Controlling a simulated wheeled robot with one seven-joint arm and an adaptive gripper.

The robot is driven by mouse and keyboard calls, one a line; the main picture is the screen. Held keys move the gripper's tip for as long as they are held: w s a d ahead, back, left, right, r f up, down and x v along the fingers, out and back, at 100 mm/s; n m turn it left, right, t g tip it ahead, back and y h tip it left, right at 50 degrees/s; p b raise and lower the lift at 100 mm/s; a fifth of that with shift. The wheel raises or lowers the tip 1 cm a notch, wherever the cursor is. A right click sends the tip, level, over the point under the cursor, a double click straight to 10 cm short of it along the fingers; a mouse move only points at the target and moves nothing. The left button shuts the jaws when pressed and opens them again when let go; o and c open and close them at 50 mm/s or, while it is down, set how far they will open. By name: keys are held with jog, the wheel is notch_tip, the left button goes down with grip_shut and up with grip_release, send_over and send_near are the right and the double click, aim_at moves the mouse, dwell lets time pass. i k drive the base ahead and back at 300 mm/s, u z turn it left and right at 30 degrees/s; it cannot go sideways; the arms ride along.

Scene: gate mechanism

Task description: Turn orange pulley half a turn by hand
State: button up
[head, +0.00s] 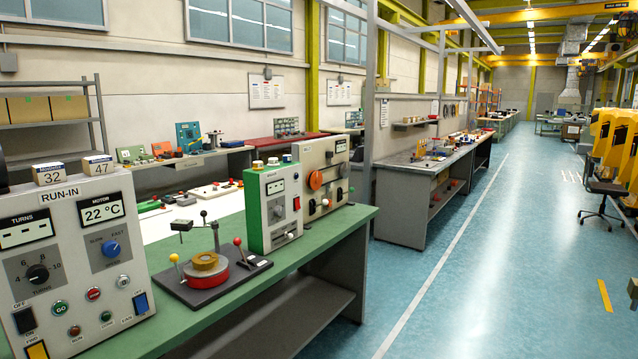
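An orange round disc (315,180), which looks like the orange pulley, sits on the front face of a cream box (309,157). The box stands at the far right end of the green bench. A smaller orange piece shows just below the disc, and dark knobs sit to its right. The disc is small in the head view, so its markings and angle cannot be read. My gripper is not in view.
The green bench (215,307) also bears a green-and-white box (272,207), a red turntable on a dark plate (207,272) and a large RUN-IN panel (75,255) nearest me. Open blue floor (500,270) lies right of the bench. A chair (605,187) stands far right.

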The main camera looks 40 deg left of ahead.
aim_at(316, 178)
jog(key=u, duration=0.3)
jog(key=i, duration=0.45)
jog(key=u, duration=0.95)
jog(key=i, duration=1.05)
jog(key=u, duration=0.3)
